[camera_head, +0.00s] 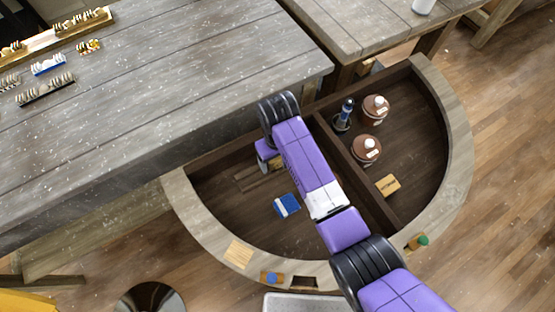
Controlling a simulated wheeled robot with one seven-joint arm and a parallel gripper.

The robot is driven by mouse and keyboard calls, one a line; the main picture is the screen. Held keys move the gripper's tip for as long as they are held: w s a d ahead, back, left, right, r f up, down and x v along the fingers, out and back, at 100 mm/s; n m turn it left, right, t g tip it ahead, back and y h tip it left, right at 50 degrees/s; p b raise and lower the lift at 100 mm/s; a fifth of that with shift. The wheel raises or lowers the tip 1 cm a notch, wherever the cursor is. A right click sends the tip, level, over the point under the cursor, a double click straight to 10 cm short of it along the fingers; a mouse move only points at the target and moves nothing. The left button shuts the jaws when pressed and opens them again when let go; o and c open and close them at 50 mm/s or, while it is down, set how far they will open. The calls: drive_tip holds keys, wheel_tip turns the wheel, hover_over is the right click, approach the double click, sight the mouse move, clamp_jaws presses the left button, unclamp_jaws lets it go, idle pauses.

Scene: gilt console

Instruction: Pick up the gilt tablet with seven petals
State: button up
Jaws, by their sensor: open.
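I cannot tell which piece is the gilt tablet with seven petals, as no petals can be made out. One small golden-tan tablet (388,185) with a dark mark lies in the right compartment of the half-round wooden tray unit (455,130). A paler tan tablet (238,253) lies on its curved front rim.
A blue-and-white block (287,205) lies in the left compartment. Two brown jars (375,108) and a dark blue bottle (344,112) stand at the right compartment's back. A divider (355,170) separates the compartments. A grey plank table (150,90) borders the upper left.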

drive_tip(key=c, duration=1.4)
drive_tip(key=shift+c, duration=0.2)
